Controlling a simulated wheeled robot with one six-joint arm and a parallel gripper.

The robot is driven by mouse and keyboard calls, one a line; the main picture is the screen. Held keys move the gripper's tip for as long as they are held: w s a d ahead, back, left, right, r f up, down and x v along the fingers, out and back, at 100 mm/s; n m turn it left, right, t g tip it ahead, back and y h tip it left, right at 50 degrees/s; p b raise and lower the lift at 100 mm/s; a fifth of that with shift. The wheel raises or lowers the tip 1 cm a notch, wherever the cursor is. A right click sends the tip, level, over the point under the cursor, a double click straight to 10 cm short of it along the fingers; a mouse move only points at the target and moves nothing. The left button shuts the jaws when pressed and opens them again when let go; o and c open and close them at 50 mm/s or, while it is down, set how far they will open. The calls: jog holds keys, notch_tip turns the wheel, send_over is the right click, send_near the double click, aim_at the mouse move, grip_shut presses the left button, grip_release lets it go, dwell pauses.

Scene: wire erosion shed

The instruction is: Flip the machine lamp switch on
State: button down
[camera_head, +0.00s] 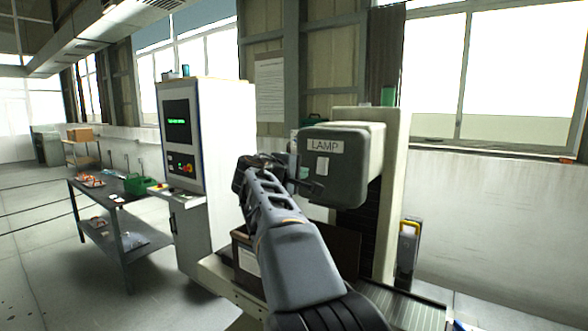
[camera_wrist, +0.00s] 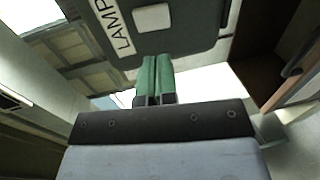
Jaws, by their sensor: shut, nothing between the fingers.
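The lamp switch is a small white rocker (camera_head: 322,166) on the dark grey face of the machine head (camera_head: 349,141), under a white LAMP label (camera_head: 325,146). In the wrist view the switch (camera_wrist: 152,17) is at the top edge, beside the label (camera_wrist: 112,27), which is partly cut off. My gripper (camera_head: 316,185) is in front of the grey face, just below and left of the switch. In the wrist view its green fingers (camera_wrist: 154,76) are shut together and empty, with a gap in the picture between their tips and the switch. Which way the rocker is tilted is too small to tell.
A control cabinet (camera_head: 205,120) with a green-lit screen stands to the left. Farther left is a dark workbench (camera_head: 90,196) with a green container (camera_head: 137,184). The machine column (camera_head: 391,215) rises behind the head. Open floor lies at far left.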

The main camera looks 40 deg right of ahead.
aim_at(320, 170)
jog(key=p+x, duration=0.3)
jog(key=x, duration=0.6)
